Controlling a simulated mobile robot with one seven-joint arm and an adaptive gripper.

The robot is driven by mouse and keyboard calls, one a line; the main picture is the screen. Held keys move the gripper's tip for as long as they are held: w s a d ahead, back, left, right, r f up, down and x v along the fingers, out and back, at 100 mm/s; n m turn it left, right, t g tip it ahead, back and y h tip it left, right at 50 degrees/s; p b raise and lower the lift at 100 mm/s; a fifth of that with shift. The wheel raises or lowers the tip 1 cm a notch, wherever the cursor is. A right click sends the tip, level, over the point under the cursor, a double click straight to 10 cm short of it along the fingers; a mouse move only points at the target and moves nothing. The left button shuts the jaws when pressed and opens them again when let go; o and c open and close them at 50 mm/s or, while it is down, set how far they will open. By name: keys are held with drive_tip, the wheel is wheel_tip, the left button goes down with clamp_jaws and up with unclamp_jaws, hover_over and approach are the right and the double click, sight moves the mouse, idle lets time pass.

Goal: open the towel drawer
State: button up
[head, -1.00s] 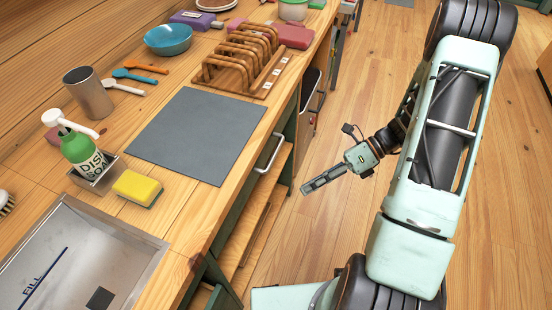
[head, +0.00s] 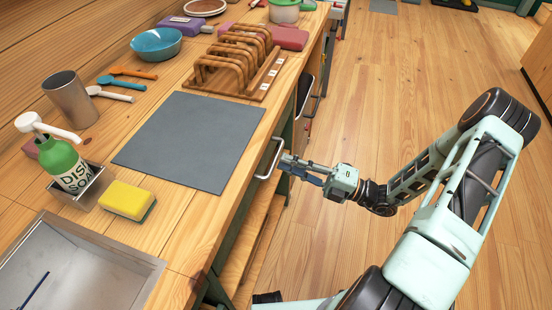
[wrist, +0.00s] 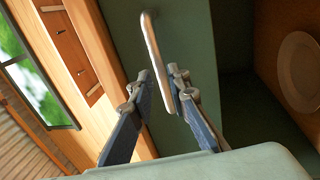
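The drawer handle (head: 271,158), a pale metal bar, sticks out below the counter's front edge, beside the grey mat. It also shows in the wrist view (wrist: 155,60) against a dark green front (wrist: 188,40). No label shows, so I cannot tell whether this is the towel drawer. The front looks closed, its edge largely hidden under the counter. My gripper (head: 287,164) is at the handle from the right. In the wrist view my gripper's two fingers (wrist: 162,88) are apart, with the bar's lower end between them. The right finger is very close to the bar; contact is unclear.
The wooden counter (head: 195,232) holds a grey mat (head: 190,140), a wooden rack (head: 215,80), a yellow sponge (head: 126,200) and a soap bottle (head: 68,168). Open shelves (head: 250,250) lie below, nearer me. The floor (head: 400,90) to the right is clear.

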sight(276, 158)
drive_tip(key=shift+x, duration=1.9)
clamp_jaws()
